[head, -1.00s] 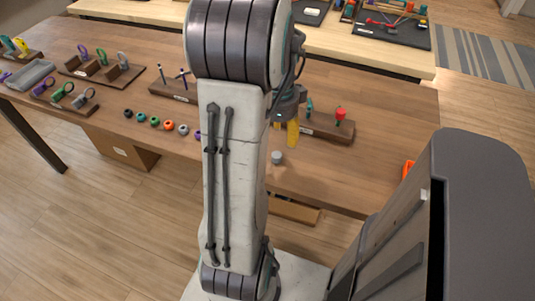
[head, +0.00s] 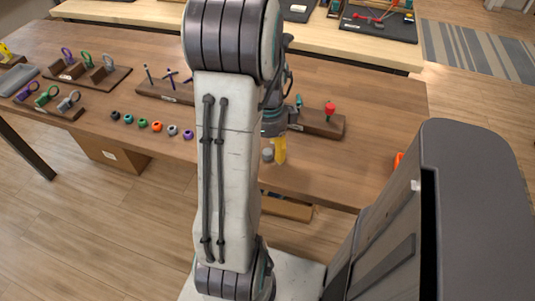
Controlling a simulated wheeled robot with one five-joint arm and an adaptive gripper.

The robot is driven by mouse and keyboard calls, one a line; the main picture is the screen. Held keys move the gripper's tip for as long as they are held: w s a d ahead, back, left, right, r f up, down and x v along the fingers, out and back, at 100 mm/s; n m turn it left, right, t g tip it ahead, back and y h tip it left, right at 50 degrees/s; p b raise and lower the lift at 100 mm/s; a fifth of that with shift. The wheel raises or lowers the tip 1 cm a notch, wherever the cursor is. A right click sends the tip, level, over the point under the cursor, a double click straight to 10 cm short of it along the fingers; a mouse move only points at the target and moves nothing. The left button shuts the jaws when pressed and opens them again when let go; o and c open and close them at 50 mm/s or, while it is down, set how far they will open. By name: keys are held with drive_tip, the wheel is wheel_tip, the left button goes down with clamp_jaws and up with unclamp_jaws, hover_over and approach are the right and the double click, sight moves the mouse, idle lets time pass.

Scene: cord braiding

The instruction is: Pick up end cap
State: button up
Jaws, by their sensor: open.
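A small grey cylinder (head: 267,154), which looks like the end cap, stands by itself on the wooden table near its front edge. My gripper (head: 280,158), with yellow fingers, points down just right of it at nearly the same height in the picture. The fingers overlap in this view, so the gap between them does not show. The cap is apart from the visible finger; I cannot tell whether any finger touches it. My arm stands in front of the table and hides the part left of the cap.
A row of small coloured rings (head: 143,123) lies on the table (head: 340,165) to the left. A wooden block with a red-topped tool (head: 330,110) stands behind my gripper. Wooden holders with coloured loops (head: 90,70) stand at the far left.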

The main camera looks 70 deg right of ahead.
drive_tip(key=shift+f, duration=0.95)
drive_tip(key=shift+o, duration=0.3)
drive_tip(key=c, duration=0.9)
